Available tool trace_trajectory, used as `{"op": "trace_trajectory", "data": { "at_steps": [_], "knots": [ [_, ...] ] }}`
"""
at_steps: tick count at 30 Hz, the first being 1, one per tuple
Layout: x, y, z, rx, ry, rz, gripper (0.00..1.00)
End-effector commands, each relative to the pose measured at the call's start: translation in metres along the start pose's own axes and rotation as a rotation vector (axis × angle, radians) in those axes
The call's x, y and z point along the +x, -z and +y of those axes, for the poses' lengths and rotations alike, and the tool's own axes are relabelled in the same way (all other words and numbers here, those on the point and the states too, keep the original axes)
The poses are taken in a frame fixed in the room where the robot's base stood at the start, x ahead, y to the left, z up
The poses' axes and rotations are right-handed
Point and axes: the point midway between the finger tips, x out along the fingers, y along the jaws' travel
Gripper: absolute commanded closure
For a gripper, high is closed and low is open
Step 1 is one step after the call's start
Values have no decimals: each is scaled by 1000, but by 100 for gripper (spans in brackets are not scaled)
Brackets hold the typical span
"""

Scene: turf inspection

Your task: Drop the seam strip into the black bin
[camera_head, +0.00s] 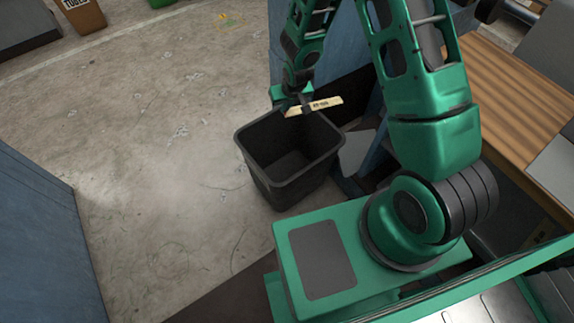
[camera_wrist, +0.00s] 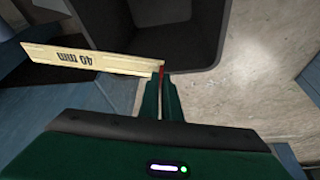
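The seam strip (camera_head: 322,105) is a flat, pale cream piece with dark lettering. It also shows in the wrist view (camera_wrist: 100,61), where the lettering reads "40 mm" upside down. My gripper (camera_head: 290,108) is shut on one end of the strip, and the rest sticks out to one side. The black bin (camera_head: 275,187) stands on the floor, open at the top. In the head view the gripper and strip appear over its far rim. In the wrist view the bin (camera_wrist: 190,30) lies beyond the fingertips (camera_wrist: 162,80). The bin's visible inside looks empty.
A wooden-topped table (camera_head: 515,85) stands at the right. A blue panel (camera_head: 45,245) is at the left, and another blue surface (camera_head: 345,50) rises behind the bin. A brown container labelled "TUBES" (camera_head: 82,17) is far back. The floor left of the bin is clear.

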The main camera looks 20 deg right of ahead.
Motion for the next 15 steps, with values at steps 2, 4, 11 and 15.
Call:
{"op": "trace_trajectory", "data": {
  "at_steps": [2,4,11,15],
  "knots": [
    [20,-6,-20,-22,3,-3,100],
    [33,-10,-32,-33,3,-1,100],
    [56,-16,-53,-53,3,6,100],
    [63,-20,-54,-55,3,5,100]
  ]
}}
